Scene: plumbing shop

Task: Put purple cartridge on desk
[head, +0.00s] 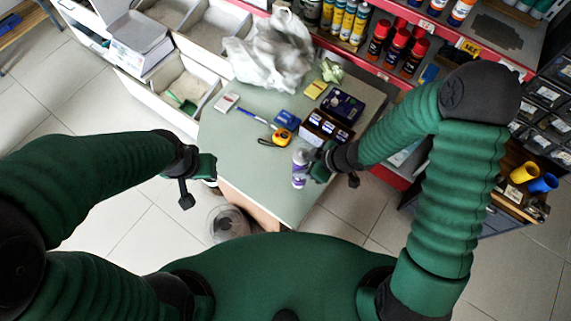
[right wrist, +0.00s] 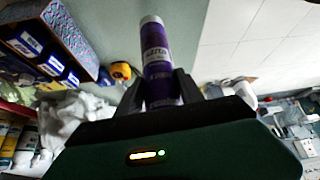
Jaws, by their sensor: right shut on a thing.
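The purple cartridge (head: 299,168) is a small upright-looking tube with a pale end, at the right front part of the green desk top (head: 262,185) in the head view. My right gripper (head: 314,166) is shut on it. In the right wrist view the purple cartridge (right wrist: 158,60) stands between the two dark fingers (right wrist: 160,88), its labelled side and white end showing. Whether its base touches the desk cannot be told. My left gripper (head: 197,181) is off the desk's left edge, apart from the cartridge; its jaws are too small to read.
On the desk are a yellow tape measure (head: 281,137), a blue box (head: 288,119), dark boxes (head: 326,129), a blue marker (head: 251,113) and a white plastic bag (head: 270,52). Shelves of spray cans (head: 397,48) stand behind. The desk's left front area is clear. A clear bin (head: 228,223) stands below.

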